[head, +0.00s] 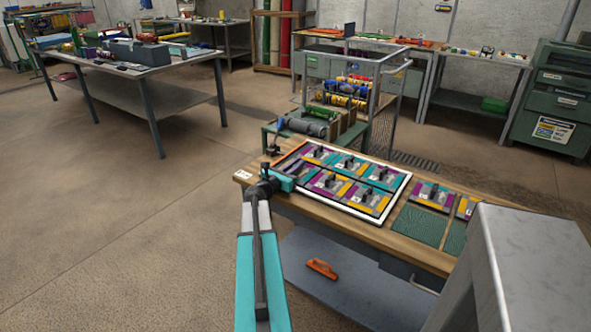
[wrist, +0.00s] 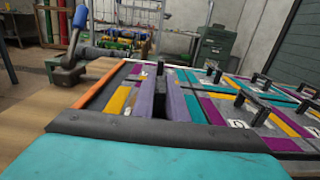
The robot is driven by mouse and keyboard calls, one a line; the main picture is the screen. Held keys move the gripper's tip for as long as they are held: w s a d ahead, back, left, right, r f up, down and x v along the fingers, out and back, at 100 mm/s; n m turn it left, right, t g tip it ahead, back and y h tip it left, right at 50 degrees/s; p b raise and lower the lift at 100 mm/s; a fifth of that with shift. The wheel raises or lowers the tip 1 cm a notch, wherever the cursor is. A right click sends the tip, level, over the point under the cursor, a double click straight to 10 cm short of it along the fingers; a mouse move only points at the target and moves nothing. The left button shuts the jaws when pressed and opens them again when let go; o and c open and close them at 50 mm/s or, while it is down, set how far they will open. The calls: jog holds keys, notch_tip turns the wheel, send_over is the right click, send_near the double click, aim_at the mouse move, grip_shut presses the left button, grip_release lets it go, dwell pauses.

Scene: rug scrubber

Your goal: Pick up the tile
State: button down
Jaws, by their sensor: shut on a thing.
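Several tiles with purple, teal, yellow and grey patches and black upright handles lie in a white-edged frame (head: 372,216) on a wooden bench. My gripper (head: 294,178) reaches over the frame's left end. In the wrist view my gripper (wrist: 162,90) has its two grey-purple fingers shut on the black handle of the near-left tile (wrist: 119,100). The fingers hide part of this tile. I cannot tell whether it is lifted. Other tiles (wrist: 225,107) lie to its right.
An orange strip (wrist: 101,91) edges the frame's left side. Two more tiles and green ribbed mats (head: 417,224) lie right of the frame. A grey metal block (head: 535,255) stands at the near right. An orange float (head: 321,268) lies on the shelf below. The floor at left is clear.

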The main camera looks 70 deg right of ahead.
jog(key=shift+r, duration=0.5)
notch_tip(320, 180, up, 3)
jog(key=shift+f, duration=0.1)
jog(key=s+a, duration=0.1)
jog(key=a, duration=0.2)
jog(key=s+a+b, duration=0.1)
jog(key=a, duration=0.3)
jog(key=s+a, duration=0.1)
jog(key=a, duration=0.2)
jog(key=shift+s+a+r, duration=0.15)
jog(key=shift+a+r, duration=0.05)
jog(key=shift+r, duration=0.1)
jog(key=shift+s+a+r, duration=0.15)
jog(key=shift+s+a, duration=0.05)
jog(key=shift+a, duration=0.45)
jog(key=shift+s+a+r, duration=0.1)
jog(key=shift+s+a, duration=0.05)
jog(key=shift+a, duration=0.45)
jog(key=shift+p, duration=0.8)
jog(key=shift+r+p, duration=0.1)
jog(key=shift+p, duration=0.3)
jog(key=p, duration=0.5)
jog(key=shift+s+a, duration=0.1)
jog(key=shift+a, duration=0.25)
jog(key=a+p, duration=0.1)
jog(key=p, duration=0.4)
jog(key=shift+s+r, duration=0.1)
jog(key=shift+s, duration=0.05)
